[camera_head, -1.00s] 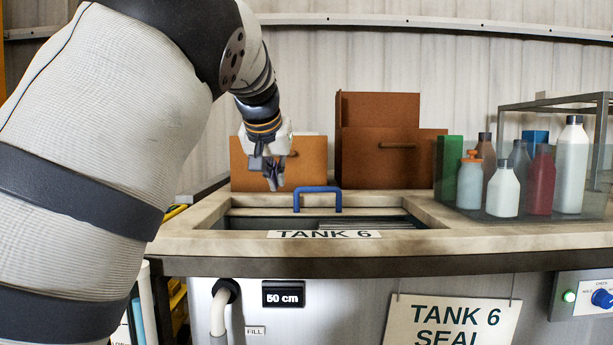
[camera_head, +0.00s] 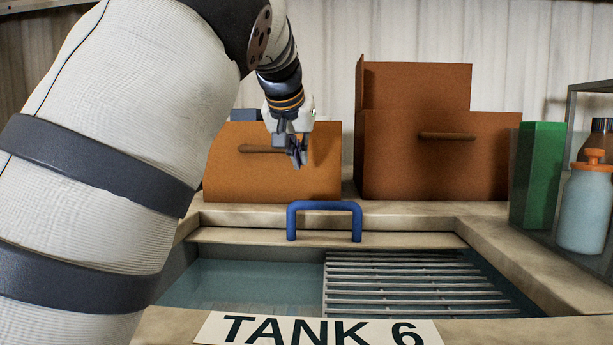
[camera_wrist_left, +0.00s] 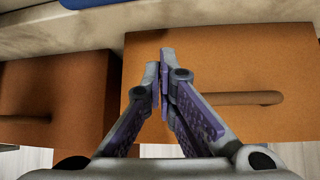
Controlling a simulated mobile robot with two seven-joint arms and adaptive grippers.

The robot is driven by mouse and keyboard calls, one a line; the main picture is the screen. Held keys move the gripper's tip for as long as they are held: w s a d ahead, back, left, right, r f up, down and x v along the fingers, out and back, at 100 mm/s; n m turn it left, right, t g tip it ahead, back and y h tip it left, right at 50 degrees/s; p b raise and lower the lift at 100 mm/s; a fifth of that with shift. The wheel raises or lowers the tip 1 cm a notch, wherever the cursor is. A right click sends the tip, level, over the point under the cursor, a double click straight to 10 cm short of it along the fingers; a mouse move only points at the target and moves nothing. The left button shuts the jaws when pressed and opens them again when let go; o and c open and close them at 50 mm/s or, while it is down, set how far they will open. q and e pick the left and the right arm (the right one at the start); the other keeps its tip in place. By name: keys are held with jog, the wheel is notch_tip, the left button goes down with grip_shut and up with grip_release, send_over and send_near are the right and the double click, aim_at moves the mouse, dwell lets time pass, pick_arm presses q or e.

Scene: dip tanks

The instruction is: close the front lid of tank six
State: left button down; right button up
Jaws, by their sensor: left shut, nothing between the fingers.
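Tank six, with its label (camera_head: 320,330), has an open top showing teal liquid (camera_head: 250,283) and a metal grate (camera_head: 415,285). A blue U-shaped handle (camera_head: 325,208) stands upright on a pale slab (camera_head: 400,240) along the far side of the opening. I cannot tell whether this slab is the front lid. My left gripper (camera_head: 299,152) is above and behind the blue handle, apart from it, in front of a brown box-like panel. Its fingers also show in the left wrist view (camera_wrist_left: 163,75), closed together and empty. My right gripper is not in view.
Behind the opening stand a brown box-like body (camera_head: 225,180) with a bar handle (camera_head: 262,149) and a taller one (camera_head: 420,170). At right are a green container (camera_head: 537,175) and a light-blue bottle (camera_head: 585,210). The space above the opening is clear.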

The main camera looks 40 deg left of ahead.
pick_arm(q)
jog(key=b+x, duration=0.1)
jog(key=x, duration=0.8)
jog(key=shift+d+f, duration=0.1)
jog(key=shift+f, duration=0.3)
jog(key=s+d, duration=0.1)
jog(key=s+d+p, duration=0.1)
jog(key=s, duration=0.1)
jog(key=shift+s+f, duration=0.2)
jog(key=shift+s, duration=0.05)
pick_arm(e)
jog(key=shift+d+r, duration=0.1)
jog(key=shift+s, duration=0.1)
